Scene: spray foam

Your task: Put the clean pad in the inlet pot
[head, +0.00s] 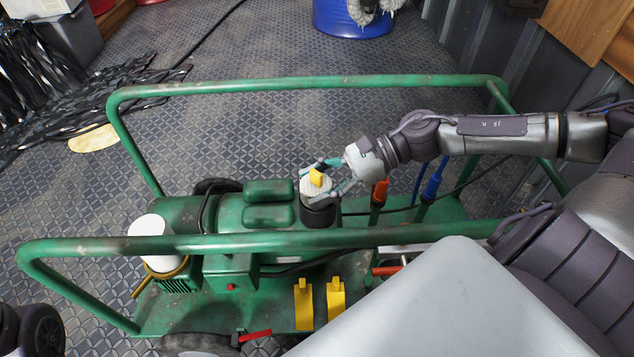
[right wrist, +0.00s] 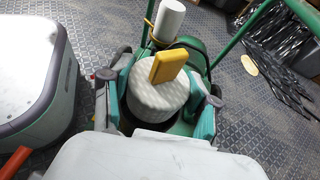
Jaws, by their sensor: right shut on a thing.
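The pad (head: 309,188) is a pale, textured cylinder with a yellow tab on top. It also shows in the right wrist view (right wrist: 160,98). My right gripper (head: 333,177) is shut on it, with teal fingers at its sides. In the right wrist view the fingers of my right gripper (right wrist: 160,105) flank the pad. The black inlet pot (head: 318,215) stands on the green machine directly below the pad. The pad looks upright at its mouth; I cannot tell how deep it sits. My left gripper is not in view.
The green machine's tubular rails (head: 300,83) surround the work area. A white cylinder (head: 150,226) stands at its left end by a yellow hose. Two yellow tabs (head: 304,303) are at the front. Orange (head: 379,192) and blue (head: 434,180) hose fittings stand right of the pot.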

